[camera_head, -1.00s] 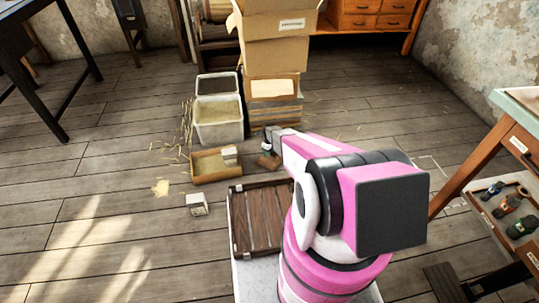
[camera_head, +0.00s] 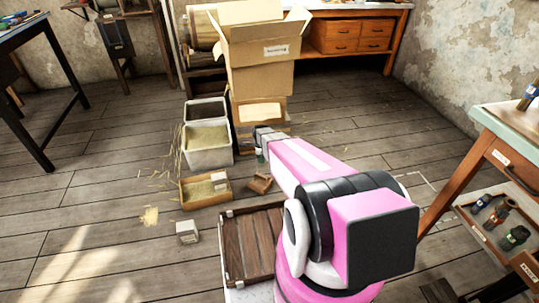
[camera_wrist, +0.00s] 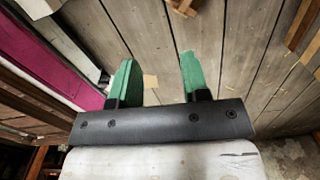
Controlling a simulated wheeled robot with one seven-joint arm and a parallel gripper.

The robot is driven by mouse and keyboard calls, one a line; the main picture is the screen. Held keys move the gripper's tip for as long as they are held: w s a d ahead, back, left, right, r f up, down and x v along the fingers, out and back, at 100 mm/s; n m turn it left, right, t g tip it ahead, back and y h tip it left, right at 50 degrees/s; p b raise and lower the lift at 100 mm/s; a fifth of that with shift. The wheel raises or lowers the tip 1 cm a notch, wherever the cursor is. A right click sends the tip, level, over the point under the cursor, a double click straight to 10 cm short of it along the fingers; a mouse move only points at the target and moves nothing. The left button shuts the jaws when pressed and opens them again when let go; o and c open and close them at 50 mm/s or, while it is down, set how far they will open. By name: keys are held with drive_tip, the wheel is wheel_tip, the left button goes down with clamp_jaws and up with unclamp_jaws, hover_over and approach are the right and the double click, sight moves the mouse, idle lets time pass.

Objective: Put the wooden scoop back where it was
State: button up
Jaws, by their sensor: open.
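A small brown wooden piece (camera_head: 260,183), which looks like the wooden scoop, lies on the plank floor just right of the shallow wooden tray (camera_head: 205,190). Its exact shape is too small to tell. My gripper (camera_head: 260,155) is beyond it in the head view, near the front of the box stack, and partly hidden by my arm. In the wrist view, my gripper (camera_wrist: 158,75) shows two green fingers spread apart with only floor between them. A wooden piece (camera_wrist: 184,6) is cut off at the top edge there, apart from the fingers.
A grey bin of straw-coloured material (camera_head: 207,147) and stacked cardboard boxes (camera_head: 258,75) stand behind. A small white box (camera_head: 187,232) is on the floor at the left. A slatted wooden crate (camera_head: 228,245) is near my arm. A workbench (camera_head: 500,130) stands right. Left floor is open.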

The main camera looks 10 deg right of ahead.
drive_tip(key=s+r+n, duration=1.9)
drive_tip(key=s+r, duration=0.4)
drive_tip(key=r, duration=0.1)
drive_tip(key=shift+s, duration=0.3)
drive_tip(key=shift+a, duration=0.1)
